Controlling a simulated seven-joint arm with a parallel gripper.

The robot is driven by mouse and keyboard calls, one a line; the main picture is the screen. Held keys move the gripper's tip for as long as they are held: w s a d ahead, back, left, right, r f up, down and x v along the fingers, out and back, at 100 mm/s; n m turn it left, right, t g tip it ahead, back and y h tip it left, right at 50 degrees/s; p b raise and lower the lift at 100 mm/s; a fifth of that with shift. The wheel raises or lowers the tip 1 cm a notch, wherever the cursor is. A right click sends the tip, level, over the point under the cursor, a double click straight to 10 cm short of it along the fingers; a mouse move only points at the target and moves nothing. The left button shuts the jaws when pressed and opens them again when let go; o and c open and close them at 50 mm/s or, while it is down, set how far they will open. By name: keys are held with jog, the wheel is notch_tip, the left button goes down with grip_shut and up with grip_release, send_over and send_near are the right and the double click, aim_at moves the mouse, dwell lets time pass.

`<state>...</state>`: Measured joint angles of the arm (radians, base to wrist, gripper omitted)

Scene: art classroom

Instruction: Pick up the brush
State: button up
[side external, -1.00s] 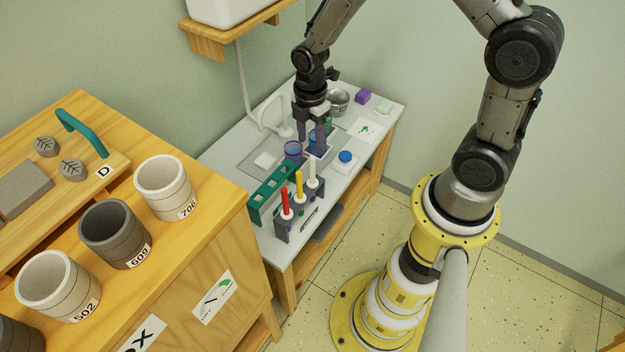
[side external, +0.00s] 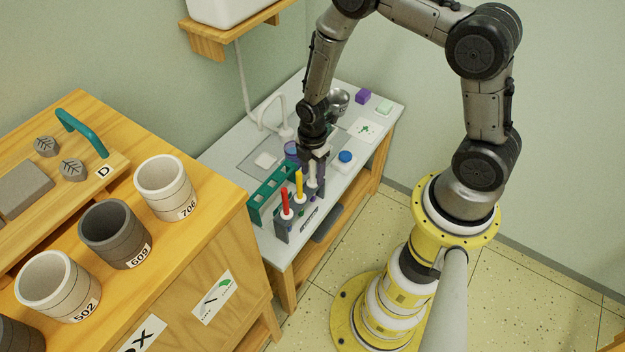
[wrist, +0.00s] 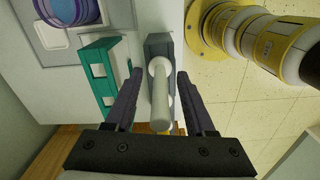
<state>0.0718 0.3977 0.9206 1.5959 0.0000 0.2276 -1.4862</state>
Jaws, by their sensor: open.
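A dark rack (side external: 283,229) holds upright stick-like items with red (side external: 285,200), yellow (side external: 298,184) and white (side external: 313,176) tops. I cannot tell for sure which is the brush. My gripper (side external: 312,168) points down at the white one, at the rack's far end. In the wrist view the white stick (wrist: 161,108) stands between the two open fingers of my gripper (wrist: 157,82), with gaps on both sides. The red and yellow sticks are mostly hidden there behind the white one and the gripper.
A green rack (side external: 270,196) stands close on the left. A blue-purple jar (side external: 291,148), a blue-capped item (side external: 345,157) and a metal cup (side external: 340,98) stand nearby on the grey bench (side external: 232,145). A faucet (side external: 270,105) rises behind.

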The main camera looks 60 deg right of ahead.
jog(key=shift+f, duration=0.5)
grip_shut()
jog(key=shift+r, duration=0.1)
jog(key=shift+r, duration=6.25)
